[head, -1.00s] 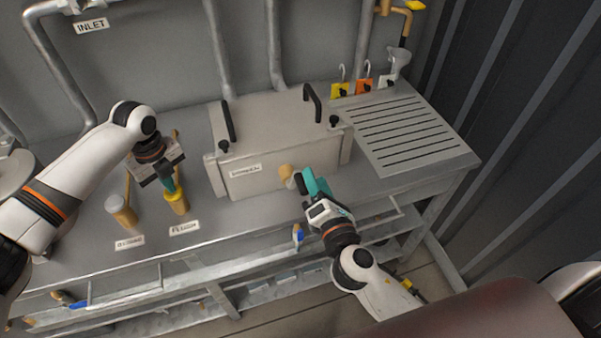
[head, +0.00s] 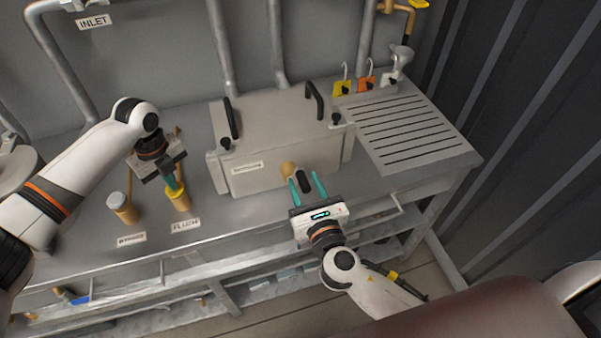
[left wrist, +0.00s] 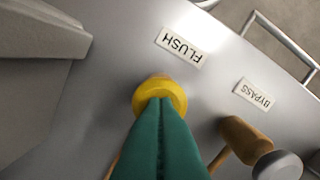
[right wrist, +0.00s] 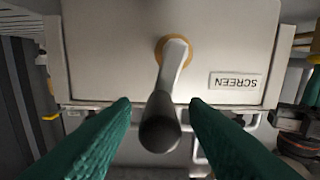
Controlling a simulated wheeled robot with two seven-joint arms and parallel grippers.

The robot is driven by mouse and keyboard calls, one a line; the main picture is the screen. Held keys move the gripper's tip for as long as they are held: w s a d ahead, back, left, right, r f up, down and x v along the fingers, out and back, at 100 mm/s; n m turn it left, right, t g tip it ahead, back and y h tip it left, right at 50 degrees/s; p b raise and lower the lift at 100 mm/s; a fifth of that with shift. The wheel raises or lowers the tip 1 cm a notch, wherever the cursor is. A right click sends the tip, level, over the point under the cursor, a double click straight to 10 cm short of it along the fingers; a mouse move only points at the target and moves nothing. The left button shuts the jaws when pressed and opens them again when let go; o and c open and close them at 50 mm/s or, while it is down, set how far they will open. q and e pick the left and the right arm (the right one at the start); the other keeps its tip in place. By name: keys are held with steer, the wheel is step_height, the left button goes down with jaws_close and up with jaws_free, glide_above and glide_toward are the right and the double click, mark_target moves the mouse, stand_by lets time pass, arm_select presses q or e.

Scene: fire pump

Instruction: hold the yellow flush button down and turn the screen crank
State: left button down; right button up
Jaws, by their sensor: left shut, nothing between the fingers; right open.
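The yellow flush button (left wrist: 172,88) tops a brass post beside the FLUSH label (head: 186,225). My left gripper (head: 172,187) is shut and empty, its teal fingertips on the button top; it also shows in the left wrist view (left wrist: 160,104). How far the button is pressed cannot be told. The screen crank (right wrist: 172,75) sticks out from the front of the grey box, with a brass hub, pale arm and black handle (right wrist: 160,122). My right gripper (head: 308,181) is open, its fingers on either side of the handle, with gaps visible in the right wrist view (right wrist: 160,108).
A bypass post (head: 122,207) with a grey cap stands left of the flush button. The grey box (head: 270,140) has two black top handles and a SCREEN label (right wrist: 236,82). A slotted drain panel (head: 412,130) and hanging tags lie to the right.

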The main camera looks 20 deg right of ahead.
mark_target(299, 172)
steer(key=shift+w, duration=1.8)
jaws_close()
